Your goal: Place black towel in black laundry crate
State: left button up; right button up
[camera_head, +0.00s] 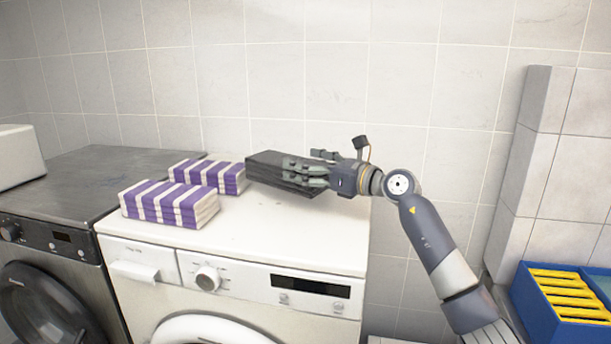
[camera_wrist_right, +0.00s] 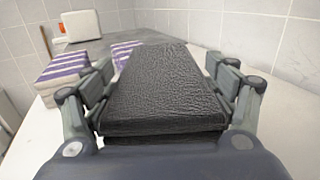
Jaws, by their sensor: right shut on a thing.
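The black towel (camera_head: 273,168) is a folded stack above the back of the white washing machine's top. It also fills the middle of the right wrist view (camera_wrist_right: 165,90). My right gripper (camera_head: 306,172) is shut on the towel, with a finger along each side of it in the right wrist view (camera_wrist_right: 163,92). I cannot tell whether the towel still touches the machine top. The black laundry crate is not recognisable in these frames. My left gripper is not in view.
Two purple-and-white striped towels (camera_head: 170,203) (camera_head: 207,174) lie left of the black towel on the white washing machine (camera_head: 290,225). A dark grey machine (camera_head: 80,185) stands at the left. A blue crate with yellow slats (camera_head: 540,307) stands low at the right. A tiled wall is behind.

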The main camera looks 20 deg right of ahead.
jog(key=shift+w+f, duration=0.1)
jog(key=shift+w, duration=0.05)
notch_tip(320, 180, down, 2)
jog(key=shift+f+p, duration=0.1)
jog(key=shift+p, duration=0.5)
jog(key=shift+f, duration=0.5)
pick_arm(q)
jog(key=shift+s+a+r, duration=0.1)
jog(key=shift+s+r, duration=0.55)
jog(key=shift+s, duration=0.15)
pick_arm(e)
jog(key=shift+f, duration=0.1)
jog(key=o, duration=0.7)
jog(key=shift+f, duration=0.2)
jog(key=o, duration=0.5)
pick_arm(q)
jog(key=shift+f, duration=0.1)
pick_arm(e)
jog(key=shift+r, duration=0.1)
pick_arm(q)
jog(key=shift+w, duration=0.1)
